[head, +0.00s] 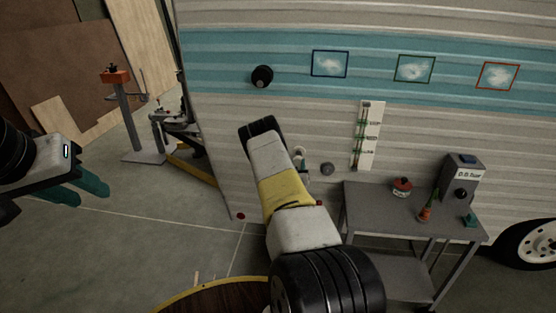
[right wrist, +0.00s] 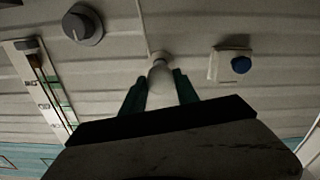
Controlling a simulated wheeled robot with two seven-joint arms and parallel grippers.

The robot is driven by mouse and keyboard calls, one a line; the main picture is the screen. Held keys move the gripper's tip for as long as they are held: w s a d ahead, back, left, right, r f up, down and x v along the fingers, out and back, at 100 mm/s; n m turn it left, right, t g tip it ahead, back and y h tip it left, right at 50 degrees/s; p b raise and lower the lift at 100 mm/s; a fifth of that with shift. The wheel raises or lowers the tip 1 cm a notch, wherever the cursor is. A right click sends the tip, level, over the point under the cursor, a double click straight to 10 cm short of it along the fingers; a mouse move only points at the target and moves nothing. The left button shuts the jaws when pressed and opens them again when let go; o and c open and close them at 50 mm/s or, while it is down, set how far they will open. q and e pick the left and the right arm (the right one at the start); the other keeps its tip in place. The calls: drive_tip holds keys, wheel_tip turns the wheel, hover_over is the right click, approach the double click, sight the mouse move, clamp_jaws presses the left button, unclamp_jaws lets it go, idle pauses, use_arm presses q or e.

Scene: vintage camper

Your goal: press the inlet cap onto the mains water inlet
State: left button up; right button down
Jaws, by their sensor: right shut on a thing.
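In the right wrist view my right gripper (right wrist: 160,92) has its two green fingers around a small white rounded piece, which I take for the inlet cap (right wrist: 160,74). It is in front of the pale ribbed camper wall; I cannot tell whether it touches the wall. Beside it, to the right in that view, is a square white plate with a blue round part (right wrist: 240,65), perhaps the mains water inlet. My left gripper (head: 80,188) is open and empty at the far left.
A grey round knob (right wrist: 82,24) and a white gauge strip (right wrist: 40,85) are on the wall near the right gripper. A grey table (head: 375,210) bearing small items stands against the camper. A round wooden top (head: 205,298) is at the bottom.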

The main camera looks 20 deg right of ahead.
sight(298, 163)
drive_tip(key=shift+x, duration=1.55)
drive_tip(key=shift+w+d, duration=0.2)
drive_tip(key=shift+w, duration=0.15)
idle(1.0)
drive_tip(key=c, duration=0.8)
unclamp_jaws()
drive_tip(key=shift+c, duration=0.2)
drive_tip(key=v, duration=0.7)
drive_tip(key=shift+s+a, duration=0.2)
drive_tip(key=shift+s, duration=0.1)
